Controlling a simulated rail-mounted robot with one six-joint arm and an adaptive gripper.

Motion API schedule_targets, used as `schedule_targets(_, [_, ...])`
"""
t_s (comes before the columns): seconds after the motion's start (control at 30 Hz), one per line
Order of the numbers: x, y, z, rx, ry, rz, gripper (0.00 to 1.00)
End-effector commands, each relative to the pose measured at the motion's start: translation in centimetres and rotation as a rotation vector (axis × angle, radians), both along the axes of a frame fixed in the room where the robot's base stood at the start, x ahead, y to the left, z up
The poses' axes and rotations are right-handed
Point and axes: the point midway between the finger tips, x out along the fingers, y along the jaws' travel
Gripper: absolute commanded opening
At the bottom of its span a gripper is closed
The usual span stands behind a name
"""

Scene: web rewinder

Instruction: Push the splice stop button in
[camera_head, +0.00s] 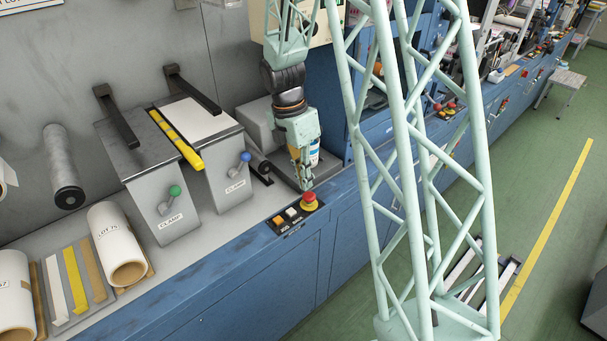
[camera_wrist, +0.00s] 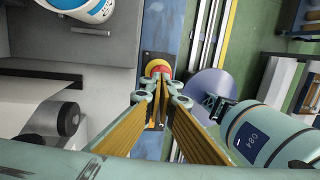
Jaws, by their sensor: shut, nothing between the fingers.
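The splice stop button is a red mushroom button (camera_head: 310,199) on a yellow base, at the right end of a small dark button panel (camera_head: 296,224) on the blue front edge of the machine. My gripper (camera_head: 306,187) points down just above it, shut and empty. In the wrist view the red button (camera_wrist: 158,68) shows just beyond my fingertips (camera_wrist: 162,92), which partly cover it. I cannot tell whether the fingertips touch the button.
An orange button (camera_head: 277,220) and a white button (camera_head: 291,212) sit left of the red one. The clamp units with a green knob (camera_head: 174,191) and a blue knob (camera_head: 245,157) stand to the left. A white bottle (camera_head: 314,151) stands behind my gripper.

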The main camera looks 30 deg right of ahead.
Motion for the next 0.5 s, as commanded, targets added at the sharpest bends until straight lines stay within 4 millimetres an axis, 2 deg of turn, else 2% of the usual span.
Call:
schedule_targets(0.2, [-0.3,-0.2,-1.9,0.0,0.002,0.001,0.0])
schedule_targets(0.5, [-0.3,-0.3,-2.3,0.0,0.0,0.001,0.0])
